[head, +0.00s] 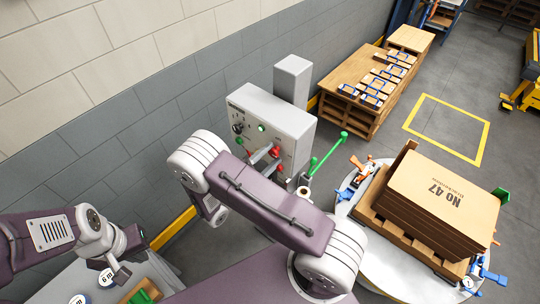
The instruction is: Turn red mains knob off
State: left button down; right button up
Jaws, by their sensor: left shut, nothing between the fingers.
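The grey control cabinet (262,108) stands against the wall, its front carrying several small knobs and lights. A red knob (277,151) shows low on this front, partly covered. My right arm reaches across in front of the cabinet, and its upper link hides the lower part of the panel. My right gripper (264,160) is at the red knob; its grey fingers show only in small part, so I cannot tell if they grip it. My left gripper (121,272) is shut and empty at lower left, well away from the cabinet, over a pale surface.
A round turntable (345,208) with a stack of brown boards marked "NO 47" (440,200) stands at right, with clamps around it. A green lever (328,154) stands beside the cabinet.

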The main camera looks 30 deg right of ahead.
jog(key=shift+a, duration=0.1)
grip_shut()
jog(key=shift+n, duration=0.4)
jog(key=n, duration=0.3)
jog(key=shift+n, duration=0.4)
jog(key=n, duration=0.4)
jog(key=shift+w+r+n, duration=0.1)
jog(key=shift+n, duration=0.2)
jog(key=n+p, duration=0.1)
jog(key=n, duration=0.3)
jog(key=shift+n+p, duration=0.35)
jog(key=shift+n, duration=2.05)
